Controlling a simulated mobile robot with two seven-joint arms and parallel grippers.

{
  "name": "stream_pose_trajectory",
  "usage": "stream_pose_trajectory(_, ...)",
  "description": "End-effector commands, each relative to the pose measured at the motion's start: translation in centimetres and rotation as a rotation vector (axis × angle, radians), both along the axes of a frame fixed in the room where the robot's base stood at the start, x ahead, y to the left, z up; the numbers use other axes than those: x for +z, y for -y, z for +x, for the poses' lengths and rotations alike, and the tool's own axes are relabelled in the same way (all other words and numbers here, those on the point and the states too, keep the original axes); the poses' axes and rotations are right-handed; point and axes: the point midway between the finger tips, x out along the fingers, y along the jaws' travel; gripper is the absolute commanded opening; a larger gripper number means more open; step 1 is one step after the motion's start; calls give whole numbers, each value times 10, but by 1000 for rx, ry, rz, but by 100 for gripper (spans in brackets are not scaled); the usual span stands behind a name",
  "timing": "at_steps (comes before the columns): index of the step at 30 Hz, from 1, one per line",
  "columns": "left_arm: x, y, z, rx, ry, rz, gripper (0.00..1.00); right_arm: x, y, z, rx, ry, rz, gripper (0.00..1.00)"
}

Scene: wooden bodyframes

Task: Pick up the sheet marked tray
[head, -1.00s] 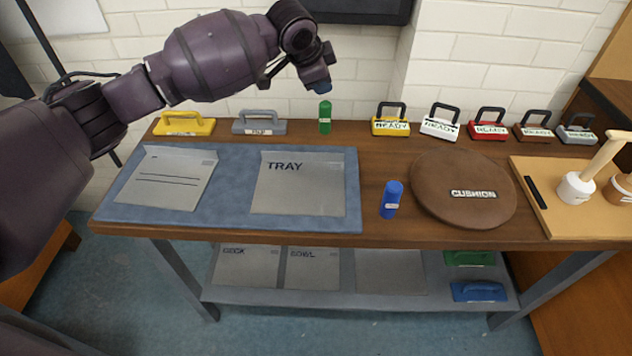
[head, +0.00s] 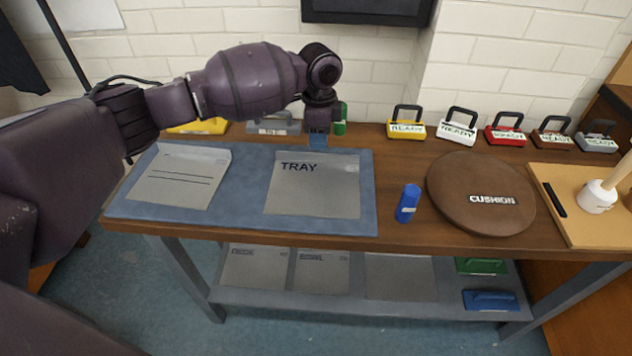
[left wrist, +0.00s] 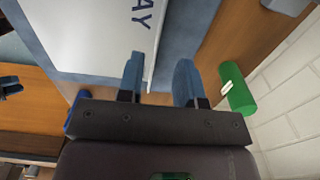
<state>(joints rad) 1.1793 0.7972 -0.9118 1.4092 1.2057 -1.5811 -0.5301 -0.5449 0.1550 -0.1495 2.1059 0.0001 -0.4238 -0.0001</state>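The sheet marked TRAY (head: 315,188) is a flat grey sheet lying on the blue mat (head: 244,218) at the left of the bench. My left gripper (head: 318,142) is above the sheet's far edge, right of its middle. Whether the fingers touch the sheet cannot be told.
A green cylinder (head: 341,118) stands just behind my left gripper; it also shows in the left wrist view (left wrist: 237,88). A second sheet (head: 180,178) lies on the mat's left. A blue cylinder (head: 408,204) and a brown cushion disc (head: 480,180) are to the right. Labelled handled blocks line the back.

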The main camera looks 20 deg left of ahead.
Motion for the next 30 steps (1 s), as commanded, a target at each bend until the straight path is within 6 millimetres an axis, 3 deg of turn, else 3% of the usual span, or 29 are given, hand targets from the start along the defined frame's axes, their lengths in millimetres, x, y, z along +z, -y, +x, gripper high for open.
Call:
stream_pose_trajectory(5, -11, -1, -1, 0, 0, 1, 33, -1, 0, 1, 3, 2, -2, 40)
stream_pose_trajectory(14, -51, -2, -4, 0, -2, 1, 33, -7, 0, 4, 5, 1, -1, 40)
stream_pose_trajectory(22, -51, -2, -4, 0, 3, 0, 33, -4, 0, 7, 3, 8, 0, 40)
stream_pose_trajectory(28, -51, -2, -4, 0, 3, 0, 2, -7, 0, 4, 0, 0, 0, 40)
stream_pose_trajectory(30, -51, -2, -4, 0, 2, 1, 0, -7, 0, 3, -1, -2, 1, 40)
